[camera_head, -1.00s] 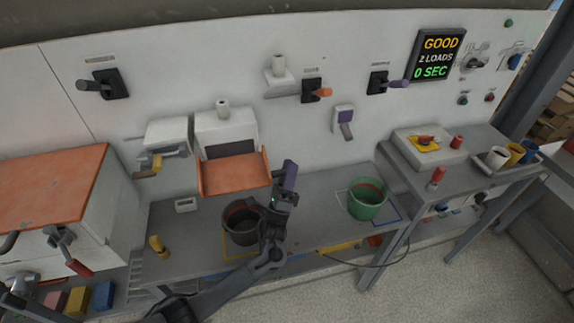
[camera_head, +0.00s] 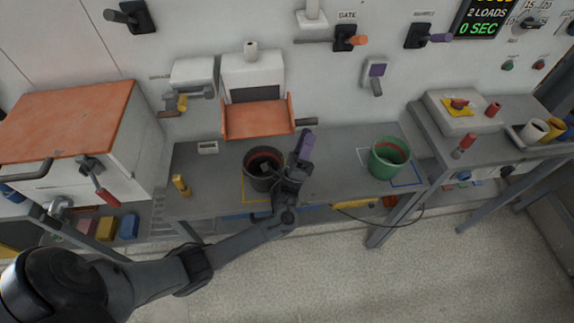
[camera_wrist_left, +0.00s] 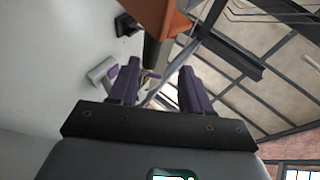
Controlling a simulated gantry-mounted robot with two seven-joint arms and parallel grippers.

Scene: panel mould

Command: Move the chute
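The chute (camera_head: 258,118) is an orange tray with raised side walls. It juts out below a white wall-mounted box, above the bench. A short dark bar (camera_head: 306,121) sticks out at its right side. My left gripper (camera_head: 305,143), with purple fingers, is just below that bar and right of the dark bucket, apparently apart from the chute. In the left wrist view the two fingers (camera_wrist_left: 158,86) stand apart with nothing held between them. An orange part, likely the chute (camera_wrist_left: 168,18), shows beyond them at the top. My right gripper is not in view.
A dark bucket (camera_head: 252,178) stands in a yellow outline on the grey bench (camera_head: 335,160). A green bucket (camera_head: 388,158) stands to the right. The bench between the buckets is mostly clear.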

